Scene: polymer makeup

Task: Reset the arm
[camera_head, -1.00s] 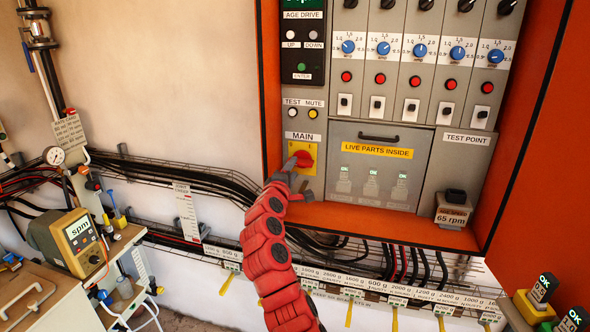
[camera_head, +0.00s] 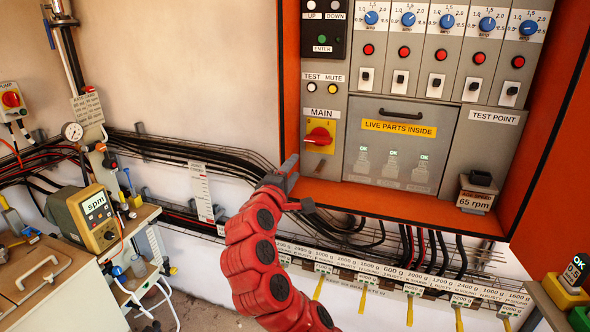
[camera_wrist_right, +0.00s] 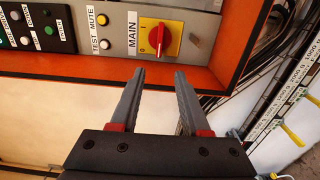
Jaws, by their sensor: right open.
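My right gripper (camera_head: 299,184) is open and empty at the lower left edge of the orange cabinet. Its two fingers stand apart with nothing between them in the right wrist view (camera_wrist_right: 159,76). The red MAIN rotary switch (camera_head: 319,136) on its yellow plate is above and to the right of the gripper. The switch (camera_wrist_right: 157,38) also shows beyond the fingertips in the wrist view, apart from them. My red right arm reaches up from the bottom of the head view. My left gripper is not in view.
The orange cabinet frame (camera_head: 400,205) juts out beside the gripper. Black cables (camera_head: 180,152) and a row of weight labels (camera_head: 400,275) run below it. A yellow spm meter (camera_head: 85,217) stands at left. The beige wall (camera_head: 200,80) left of the cabinet is clear.

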